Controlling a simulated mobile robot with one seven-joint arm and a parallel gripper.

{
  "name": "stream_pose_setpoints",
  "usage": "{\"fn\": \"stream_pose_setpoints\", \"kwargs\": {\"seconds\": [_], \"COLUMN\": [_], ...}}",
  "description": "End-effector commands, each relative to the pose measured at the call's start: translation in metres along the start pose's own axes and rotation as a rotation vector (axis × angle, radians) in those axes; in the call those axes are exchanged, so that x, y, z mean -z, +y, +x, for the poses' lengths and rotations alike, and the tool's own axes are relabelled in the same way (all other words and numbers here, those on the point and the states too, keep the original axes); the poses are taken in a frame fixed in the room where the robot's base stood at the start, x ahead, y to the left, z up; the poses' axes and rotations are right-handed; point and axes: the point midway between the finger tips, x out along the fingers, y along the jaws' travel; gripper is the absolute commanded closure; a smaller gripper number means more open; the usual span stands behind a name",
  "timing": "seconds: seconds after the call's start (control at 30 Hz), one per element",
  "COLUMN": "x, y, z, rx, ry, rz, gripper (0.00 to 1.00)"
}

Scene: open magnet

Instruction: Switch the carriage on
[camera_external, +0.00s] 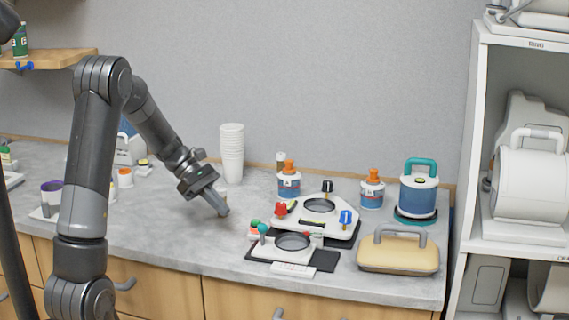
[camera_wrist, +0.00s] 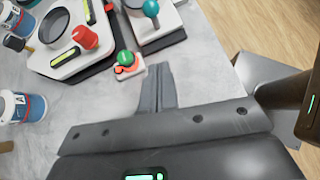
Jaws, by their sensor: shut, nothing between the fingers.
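A small white switch box with a green button (camera_external: 255,223) and a red part stands at the left edge of the white devices. In the wrist view its green button (camera_wrist: 125,57) and red part (camera_wrist: 123,70) lie just beyond and left of my fingertips. My gripper (camera_external: 223,211) is shut and empty, pointing down over the counter left of the switch box, apart from it. It also shows in the wrist view (camera_wrist: 160,70). A white plate with a round opening (camera_external: 290,208) and red and blue knobs, perhaps the carriage, stands behind a smaller plate with a teal-topped knob (camera_external: 262,229).
A stack of white cups (camera_external: 232,150) stands behind my gripper. Blue bottles with orange caps (camera_external: 289,182) and a teal-handled canister (camera_external: 418,190) stand at the back right. A yellow handled case (camera_external: 398,253) lies at the front right. The counter (camera_external: 180,225) left of the gripper is clear.

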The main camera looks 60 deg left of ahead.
Motion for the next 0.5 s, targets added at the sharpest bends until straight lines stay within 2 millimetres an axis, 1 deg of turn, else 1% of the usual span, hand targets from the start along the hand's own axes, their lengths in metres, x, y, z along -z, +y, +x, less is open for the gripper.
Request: {"fn": "stream_pose_setpoints", "kwargs": {"seconds": [0.03, 0.23, 0.3, 0.5], "x": [0.000, 0.000, -0.012, -0.028], "y": [-0.001, -0.001, 0.000, 0.000], "z": [0.013, 0.054, 0.059, 0.072], "rx": [0.005, 0.004, 0.002, 0.001], "ry": [-0.001, 0.000, 0.000, 0.001], "rz": [0.000, -0.001, 0.004, 0.002], "gripper": [1.00, 1.00, 1.00, 1.00]}}
